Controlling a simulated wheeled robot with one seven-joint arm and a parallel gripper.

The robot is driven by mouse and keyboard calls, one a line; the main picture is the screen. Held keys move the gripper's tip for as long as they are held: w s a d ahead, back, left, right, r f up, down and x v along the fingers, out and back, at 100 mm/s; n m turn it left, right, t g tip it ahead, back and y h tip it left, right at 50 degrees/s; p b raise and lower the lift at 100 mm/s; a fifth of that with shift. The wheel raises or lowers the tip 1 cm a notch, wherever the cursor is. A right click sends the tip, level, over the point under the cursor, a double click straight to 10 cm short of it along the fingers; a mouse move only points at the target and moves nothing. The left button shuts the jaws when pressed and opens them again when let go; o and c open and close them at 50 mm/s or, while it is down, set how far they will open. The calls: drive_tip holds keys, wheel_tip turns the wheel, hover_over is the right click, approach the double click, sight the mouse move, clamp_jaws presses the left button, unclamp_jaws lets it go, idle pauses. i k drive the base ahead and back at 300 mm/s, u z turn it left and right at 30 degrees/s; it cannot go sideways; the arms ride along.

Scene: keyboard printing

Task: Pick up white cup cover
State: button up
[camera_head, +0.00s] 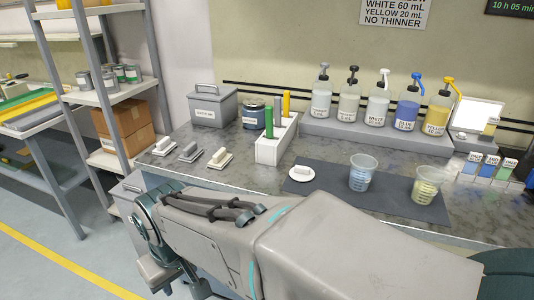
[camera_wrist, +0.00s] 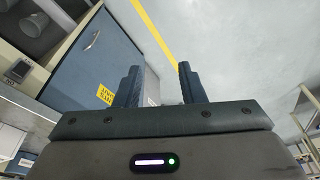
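The white cup cover (camera_head: 301,173) is a round white disc with a raised grip on top. In the head view it lies flat at the left end of the dark mat (camera_head: 400,196) on the bench. My gripper (camera_wrist: 157,84) shows in the wrist view with its two dark fingers apart and nothing between them. It points toward the floor and a blue cabinet front, away from the cover. In the head view my arm spans the foreground in front of the bench, and my fingertips cannot be made out there.
Two clear measuring cups, one with bluish liquid (camera_head: 362,172) and one with yellowish liquid (camera_head: 426,186), stand right of the cover. A white holder (camera_head: 277,142) with coloured sticks stands behind it. Pump bottles (camera_head: 378,103) line the back riser. Small scrapers (camera_head: 190,151) lie at left.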

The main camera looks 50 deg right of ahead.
sight(299, 174)
drive_tip(key=z, duration=0.9)
drive_tip(key=i, duration=0.8)
drive_tip(key=z, duration=0.75)
